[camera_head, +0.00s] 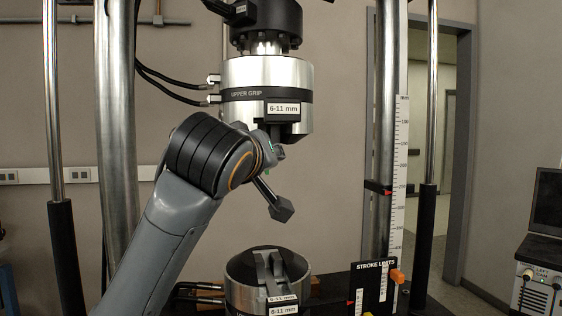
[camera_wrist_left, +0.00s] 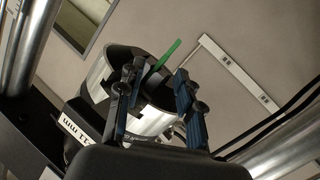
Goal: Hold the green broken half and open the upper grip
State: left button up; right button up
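The upper grip (camera_head: 268,88), a silver cylinder with a black band and a 6-11 mm label, hangs at the top centre of the head view. My left gripper is just below it, mostly hidden behind my wrist. In the left wrist view its two blue-black fingers (camera_wrist_left: 159,75) stand apart in front of a silver and black grip (camera_wrist_left: 100,78). The green broken half (camera_wrist_left: 163,56) is a thin slanted strip showing between and beyond the fingertips. Its lower end is near the left finger; contact is unclear. My right gripper is in neither view.
The lower grip (camera_head: 240,268) stands below, with dark jaws on top. A dark rod with a hexagonal end (camera_head: 281,209) juts below my wrist. Steel columns flank the grips. A stroke limits plate (camera_head: 366,279) with an orange knob (camera_head: 397,276) stands at right. Hoses (camera_head: 170,88) run left.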

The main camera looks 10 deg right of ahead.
pick_arm(q)
jog(key=w+d+t+y, duration=0.2)
jog(key=w+y, duration=0.4)
jog(key=w, duration=0.4)
jog(key=shift+w+d+t, duration=0.15)
jog(key=shift+d+t, duration=0.2)
jog(key=shift+t, duration=0.05)
jog(key=shift+f, duration=0.1)
grip_shut()
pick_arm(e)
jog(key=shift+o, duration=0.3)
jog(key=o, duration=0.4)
